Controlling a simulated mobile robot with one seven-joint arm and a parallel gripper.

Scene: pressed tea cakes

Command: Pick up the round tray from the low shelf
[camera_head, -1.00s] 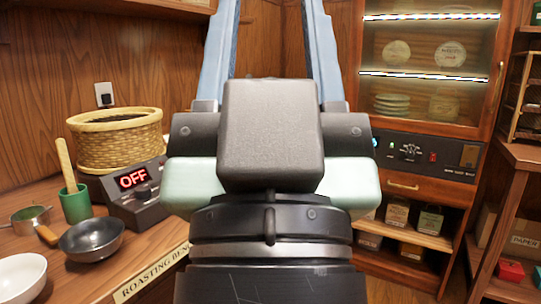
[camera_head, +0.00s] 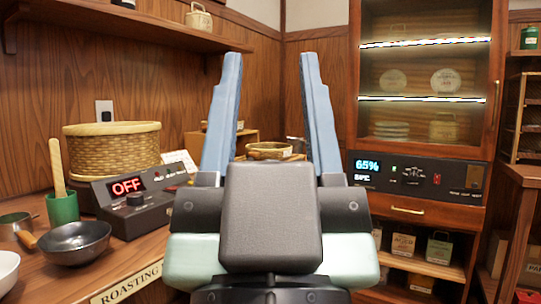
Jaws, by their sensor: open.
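My gripper (camera_head: 269,58) is open and empty, its two blue fingers pointing up and away in the picture. Between the fingers, farther back, a round, shallow, tan woven-looking piece (camera_head: 269,151) shows, perhaps the round tray. It seems to rest at a small wooden shelf unit (camera_head: 247,137) on the counter. My gripper's body hides what lies below it, and I cannot tell the distance to the fingers.
A wall shelf (camera_head: 130,22) runs upper left.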

